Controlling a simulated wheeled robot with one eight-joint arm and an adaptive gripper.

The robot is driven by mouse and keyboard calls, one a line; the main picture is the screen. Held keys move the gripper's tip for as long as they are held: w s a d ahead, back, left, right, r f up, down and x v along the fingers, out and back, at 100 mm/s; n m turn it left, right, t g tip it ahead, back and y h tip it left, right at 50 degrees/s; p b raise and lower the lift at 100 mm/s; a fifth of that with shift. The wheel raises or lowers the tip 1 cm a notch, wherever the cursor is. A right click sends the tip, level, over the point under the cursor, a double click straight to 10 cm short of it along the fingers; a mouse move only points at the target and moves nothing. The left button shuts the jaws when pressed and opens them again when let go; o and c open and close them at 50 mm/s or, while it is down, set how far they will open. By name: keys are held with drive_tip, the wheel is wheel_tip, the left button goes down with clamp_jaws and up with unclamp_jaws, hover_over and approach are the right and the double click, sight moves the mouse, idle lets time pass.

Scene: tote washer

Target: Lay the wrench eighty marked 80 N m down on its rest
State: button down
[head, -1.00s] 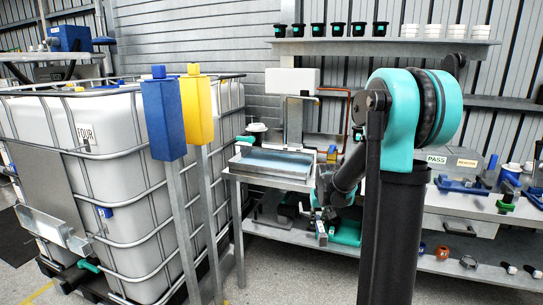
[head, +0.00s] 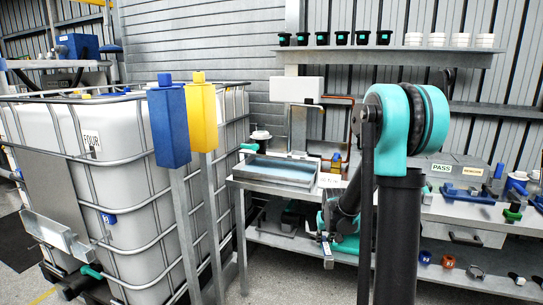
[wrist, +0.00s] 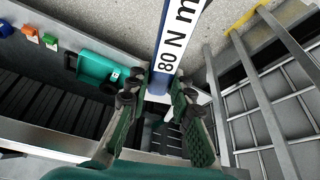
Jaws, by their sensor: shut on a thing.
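The wrench eighty (wrist: 178,42) shows in the wrist view as a long blue bar with a white label reading "80 N m". It runs from between my fingers up to the top edge of the picture. My gripper (wrist: 155,92) is shut on it, with one dark green finger at each side. In the head view my gripper (head: 327,248) hangs low in front of the bench, beside a teal item on the lower shelf. The wrench is hard to make out there. I cannot pick out its rest in either view.
The steel bench (head: 262,187) carries a shallow metal tray (head: 275,171). A caged white tank (head: 120,185) stands at left, with blue (head: 170,125) and yellow (head: 202,115) topped posts before it. The bench's right part holds blue and green fixtures. Bare floor shows in the wrist view.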

wheel_tip(320, 180, down, 9)
drive_tip(key=s, duration=0.2)
drive_tip(key=shift+s, duration=0.3)
drive_tip(key=shift+d, duration=0.1)
